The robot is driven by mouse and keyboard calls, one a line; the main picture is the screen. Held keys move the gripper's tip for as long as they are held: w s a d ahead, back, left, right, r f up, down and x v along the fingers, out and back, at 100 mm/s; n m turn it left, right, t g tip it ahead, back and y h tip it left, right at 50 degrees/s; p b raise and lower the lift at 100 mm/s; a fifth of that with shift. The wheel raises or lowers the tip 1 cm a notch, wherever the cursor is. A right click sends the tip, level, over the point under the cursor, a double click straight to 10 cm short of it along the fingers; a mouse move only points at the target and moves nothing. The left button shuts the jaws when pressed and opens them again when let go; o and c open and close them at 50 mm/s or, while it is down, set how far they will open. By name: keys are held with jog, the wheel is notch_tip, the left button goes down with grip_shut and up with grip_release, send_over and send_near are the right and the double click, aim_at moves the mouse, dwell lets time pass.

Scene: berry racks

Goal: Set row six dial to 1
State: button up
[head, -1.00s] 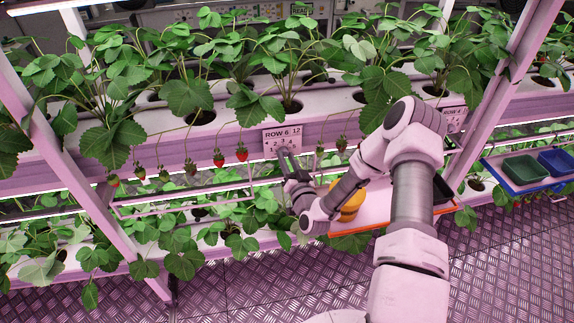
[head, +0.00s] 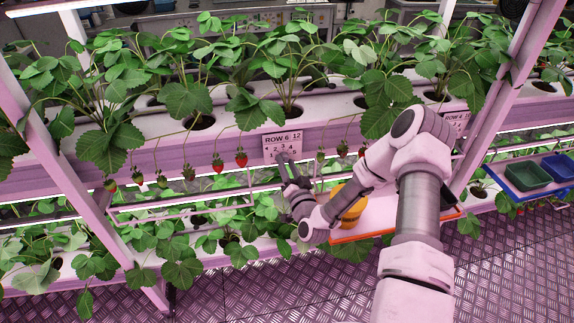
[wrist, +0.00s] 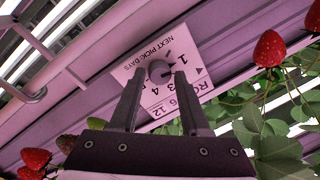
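The row six dial card (head: 281,143) is on the pink front of the upper rack trough. In the wrist view the card (wrist: 150,102) appears turned around, with "NEXT PICK: DAYS" and numbers including 1, 3 and 4. Its round dial knob (wrist: 158,71) lies between my fingertips. My gripper (wrist: 159,76) has its two fingers apart, one on each side of the knob, with a slight gap seeming to remain. In the head view my gripper (head: 287,162) is at the card's lower edge and covers the knob. Which number the dial points at is unclear.
Red strawberries (head: 241,159) hang left of the card, with more at its right. A pink rail (head: 185,208) runs below. A yellow-orange container (head: 350,208) stands on an orange-edged tray (head: 350,238) under my arm. Green and blue bins (head: 527,174) are at right.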

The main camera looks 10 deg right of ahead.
jog(key=shift+o, duration=0.9)
jog(key=shift+s, duration=0.1)
jog(key=s+d+f+b, duration=0.1)
jog(key=s, duration=1.6)
jog(key=shift+d+f+b, duration=0.15)
jog(key=shift+d+b, duration=0.15)
jog(key=shift+d, duration=0.05)
jog(key=shift+a, duration=0.1)
